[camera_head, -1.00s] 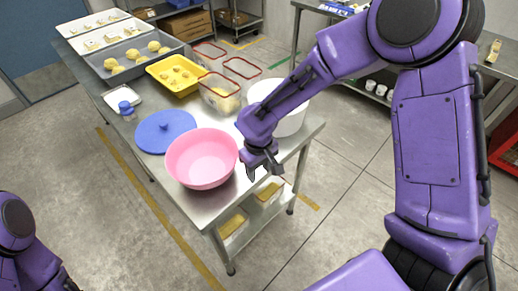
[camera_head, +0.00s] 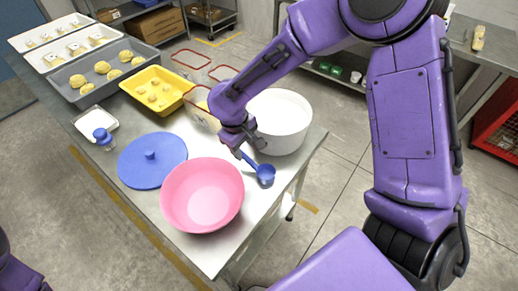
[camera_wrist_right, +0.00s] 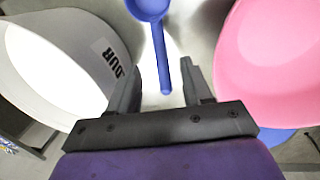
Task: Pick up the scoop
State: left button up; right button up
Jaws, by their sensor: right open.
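The blue scoop (camera_head: 265,174) lies on the steel table between the pink bowl (camera_head: 203,196) and the white tub (camera_head: 280,122). Its handle points back toward my right gripper (camera_head: 238,143). In the right wrist view the scoop's bowl (camera_wrist_right: 149,7) is cut by the top edge, and its handle (camera_wrist_right: 160,55) reaches down between the two open fingers of my right gripper (camera_wrist_right: 164,78). The fingers stand on either side of the handle end with gaps, empty. Their height above the handle is hard to tell. Only part of my left arm shows, without its gripper.
The white tub, lettered, also stands close at the left in the wrist view (camera_wrist_right: 60,60); the pink bowl (camera_wrist_right: 272,60) is close at the right. A blue lid (camera_head: 152,165), a yellow tray (camera_head: 158,103) and dough trays (camera_head: 75,97) lie farther left. The table's front-right edge is near.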

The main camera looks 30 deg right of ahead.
aim_at(249, 160)
jog(key=shift+s+d+f, duration=0.15)
jog(key=shift+f, duration=0.45)
jog(key=shift+s+d+f, duration=0.1)
jog(key=shift+f, duration=0.45)
jog(key=f, duration=0.1)
jog(key=f+p, duration=0.1)
jog(key=f, duration=0.1)
jog(key=d+f, duration=0.1)
jog(key=f, duration=0.1)
jog(key=shift+f, duration=0.25)
grip_shut()
